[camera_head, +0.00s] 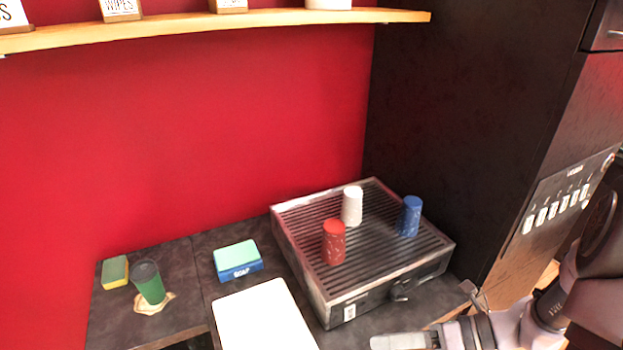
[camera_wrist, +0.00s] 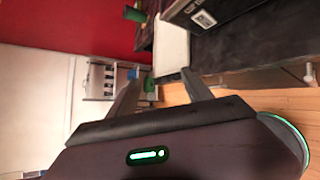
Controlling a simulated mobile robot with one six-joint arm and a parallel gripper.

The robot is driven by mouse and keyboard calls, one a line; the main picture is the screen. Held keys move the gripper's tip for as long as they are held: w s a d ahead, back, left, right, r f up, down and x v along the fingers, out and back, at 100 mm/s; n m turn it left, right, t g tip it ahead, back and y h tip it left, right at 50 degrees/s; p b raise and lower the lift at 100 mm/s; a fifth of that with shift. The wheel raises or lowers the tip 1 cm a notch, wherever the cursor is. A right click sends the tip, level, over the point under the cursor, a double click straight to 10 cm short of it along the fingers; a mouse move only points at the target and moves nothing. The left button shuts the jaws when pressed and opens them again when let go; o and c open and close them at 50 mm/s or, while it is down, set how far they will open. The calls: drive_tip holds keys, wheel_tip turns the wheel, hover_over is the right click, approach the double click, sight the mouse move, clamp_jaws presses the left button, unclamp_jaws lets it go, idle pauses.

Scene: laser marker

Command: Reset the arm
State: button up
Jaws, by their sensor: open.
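My arm (camera_head: 545,315) reaches in from the lower right of the head view, low in front of the counter. Its end is partly cut off by the bottom edge of that view. In the wrist view my gripper (camera_wrist: 160,82) is open, with its two fingers spread apart and nothing between them. The gripper is tilted, and wood floor, counter and red wall show beyond it. No object is held.
A grey grated box (camera_head: 355,290) on the counter bears a white cup (camera_head: 352,206), a red cup (camera_head: 334,242) and a blue cup (camera_head: 410,216). A green cup (camera_head: 149,283), sponge (camera_head: 115,272), soap box (camera_head: 238,262) and white board (camera_head: 262,318) lie left. A dark cabinet (camera_head: 465,120) stands right.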

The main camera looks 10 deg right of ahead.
drive_tip(key=s+a+r+n+t+h+b, duration=0.1)
drive_tip(key=s+a+r+n+h, duration=0.3)
drive_tip(key=n, duration=1)
drive_tip(key=s+a+r+n+t+h+b, duration=0.1)
drive_tip(key=s+a+r+n+h+b, duration=0.3)
drive_tip(key=n, duration=1)
drive_tip(key=shift+a+r+n+h+b, duration=0.25)
drive_tip(key=shift+a+n+h+b, duration=0.05)
drive_tip(key=shift+h, duration=0.9)
drive_tip(key=shift+s, duration=0.1)
